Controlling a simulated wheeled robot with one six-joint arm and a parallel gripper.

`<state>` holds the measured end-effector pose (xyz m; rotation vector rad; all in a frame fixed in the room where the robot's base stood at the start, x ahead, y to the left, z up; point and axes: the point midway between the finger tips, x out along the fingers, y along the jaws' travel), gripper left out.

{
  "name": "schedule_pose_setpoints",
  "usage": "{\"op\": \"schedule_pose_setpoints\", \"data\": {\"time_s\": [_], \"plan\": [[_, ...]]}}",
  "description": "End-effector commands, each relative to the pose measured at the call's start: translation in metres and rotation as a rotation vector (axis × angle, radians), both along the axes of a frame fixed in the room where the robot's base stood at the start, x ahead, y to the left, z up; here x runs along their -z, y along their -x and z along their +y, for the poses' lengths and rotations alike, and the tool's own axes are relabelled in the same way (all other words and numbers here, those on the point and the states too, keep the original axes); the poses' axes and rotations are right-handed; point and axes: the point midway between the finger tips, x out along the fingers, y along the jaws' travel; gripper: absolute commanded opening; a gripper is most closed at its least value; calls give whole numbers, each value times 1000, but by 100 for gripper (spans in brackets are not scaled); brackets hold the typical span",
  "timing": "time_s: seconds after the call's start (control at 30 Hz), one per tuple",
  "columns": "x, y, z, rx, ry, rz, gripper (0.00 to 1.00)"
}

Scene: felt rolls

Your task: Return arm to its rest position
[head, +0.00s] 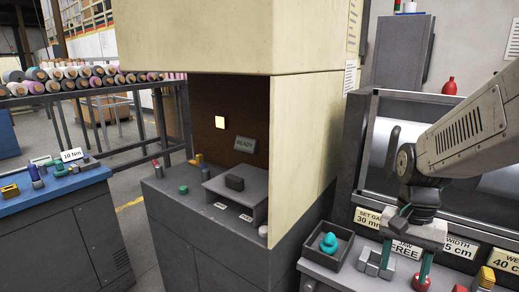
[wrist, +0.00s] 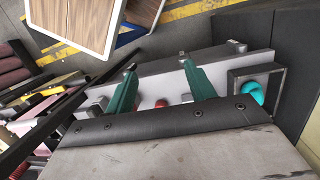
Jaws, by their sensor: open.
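My arm reaches in from the right of the head view. My gripper (head: 406,262) hangs over the front of the grey machine on the right. In the wrist view my gripper (wrist: 157,64) shows two teal fingers spread apart, with nothing held between them. A teal rounded piece (head: 329,243) sits in a small dark square tray (head: 312,257), left of the gripper. The piece (wrist: 257,92) also shows in the wrist view, right of the fingers. The arm covers part of the machine's signs.
A tall cream cabinet (head: 300,150) with a lit square and a READY sign stands left of the gripper. A blue-topped bench (head: 75,181) is at far left. A rack of coloured rolls (head: 70,75) stands behind.

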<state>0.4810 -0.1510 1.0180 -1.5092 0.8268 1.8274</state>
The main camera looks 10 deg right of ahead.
Motion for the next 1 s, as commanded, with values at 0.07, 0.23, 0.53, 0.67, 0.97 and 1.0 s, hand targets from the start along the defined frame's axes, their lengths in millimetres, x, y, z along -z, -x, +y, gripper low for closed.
{"op": "schedule_pose_setpoints", "data": {"time_s": [0.07,0.23,0.53,0.67,0.97,1.0], "plan": [[-21,12,28,-260,-11,-43,54],[-51,40,75,-683,-11,-122,54],[-80,61,117,-898,52,-276,54],[-82,61,121,-918,52,-283,54],[-82,61,120,-915,52,-282,36],[-82,61,120,-915,52,-282,36]]}}
